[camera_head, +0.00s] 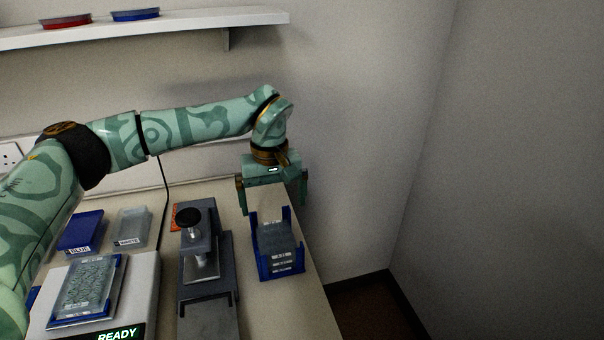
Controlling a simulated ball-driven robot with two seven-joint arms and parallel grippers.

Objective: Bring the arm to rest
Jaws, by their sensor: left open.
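My left arm (190,128) comes in from the left, stretched across the bench in patterned green. Its left gripper (273,200) points down at the far right part of the bench, with its fingers spread wide. The gripper is behind and above a blue rack (265,272) that holds a stack of dark grey labelled plates (278,243). No object shows between the fingers. I cannot tell from this view whether a finger touches the rack. My right gripper is not in the picture.
A grey press-like device (208,315) with a black knob stands left of the rack. A white instrument (150,290) reading READY carries a clear plate (88,285). Blue (80,232) and white (132,228) labelled bins stand behind. A shelf (200,22) hangs above; walls close the right.

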